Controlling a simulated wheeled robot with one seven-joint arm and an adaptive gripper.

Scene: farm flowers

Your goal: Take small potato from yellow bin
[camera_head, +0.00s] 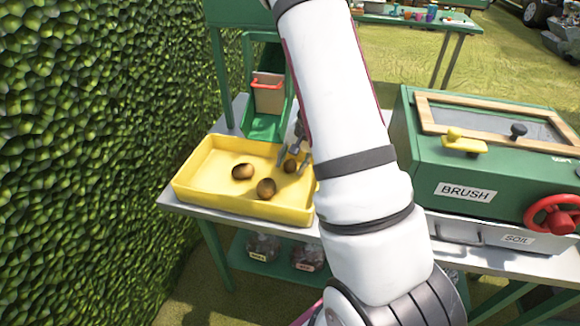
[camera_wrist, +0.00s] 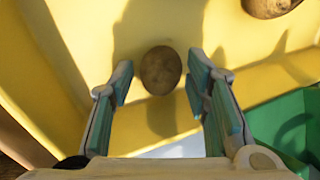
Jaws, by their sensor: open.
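The yellow bin (camera_head: 215,198) sits on the table left of my arm in the head view. It holds a potato (camera_head: 243,171) toward the left, another potato (camera_head: 266,188) near the middle front, and a small potato (camera_head: 290,165) at the right by my gripper (camera_head: 296,152). In the wrist view, the small potato (camera_wrist: 161,70) lies centred between the open fingers of my gripper (camera_wrist: 160,84), with space on both sides. Part of a larger potato (camera_wrist: 268,6) shows at the top right. The yellow bin (camera_wrist: 230,45) fills most of that view.
A green chute (camera_head: 265,125) with a red-handled flap stands behind the bin. A green machine labelled BRUSH (camera_head: 480,165) with a red wheel (camera_head: 553,214) is at the right. A hedge (camera_head: 90,150) borders the left. Bags (camera_head: 262,247) sit on the lower shelf.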

